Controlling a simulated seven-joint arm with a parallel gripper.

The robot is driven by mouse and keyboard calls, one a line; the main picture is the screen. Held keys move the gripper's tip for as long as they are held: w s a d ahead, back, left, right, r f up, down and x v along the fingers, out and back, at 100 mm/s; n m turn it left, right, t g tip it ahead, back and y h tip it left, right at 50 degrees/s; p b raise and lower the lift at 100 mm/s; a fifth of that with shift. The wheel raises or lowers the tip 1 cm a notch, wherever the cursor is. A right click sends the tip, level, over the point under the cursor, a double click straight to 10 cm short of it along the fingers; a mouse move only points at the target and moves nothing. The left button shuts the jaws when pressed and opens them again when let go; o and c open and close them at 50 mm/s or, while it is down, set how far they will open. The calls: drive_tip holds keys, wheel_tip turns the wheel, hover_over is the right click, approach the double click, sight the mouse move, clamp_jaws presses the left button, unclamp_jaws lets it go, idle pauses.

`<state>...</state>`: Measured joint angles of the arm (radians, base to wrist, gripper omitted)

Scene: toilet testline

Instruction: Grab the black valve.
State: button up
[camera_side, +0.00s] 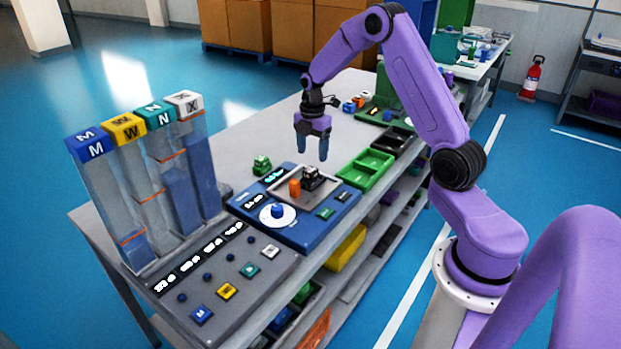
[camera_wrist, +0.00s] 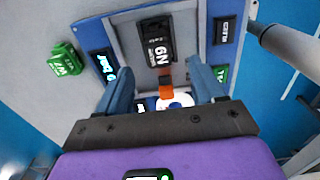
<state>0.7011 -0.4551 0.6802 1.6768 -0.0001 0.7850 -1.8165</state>
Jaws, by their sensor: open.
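The black valve (camera_side: 311,174) sits in the grey tray (camera_side: 331,190) of the blue test station, beside an orange block (camera_side: 295,187). In the wrist view the black valve (camera_wrist: 157,40), with white lettering on top, lies ahead of the fingers near the top edge. My gripper (camera_side: 312,156) hangs above the station, fingers pointing down. It is open and empty, clear of the valve. In the wrist view my gripper (camera_wrist: 160,85) shows its two blue fingers apart, with the orange block (camera_wrist: 166,88) between them in the picture.
A green valve (camera_side: 262,165) stands on the table left of the station; it also shows in the wrist view (camera_wrist: 65,57). Clear labelled tubes (camera_side: 150,180) and a button panel (camera_side: 226,282) stand at the front left.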

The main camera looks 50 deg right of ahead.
sight(312, 169)
drive_tip(key=shift+w+f, duration=0.2)
drive_tip(key=shift+f, duration=3.6)
drive_tip(key=c, duration=1.1)
drive_tip(key=shift+r, duration=0.15)
drive_tip(key=shift+c, duration=0.2)
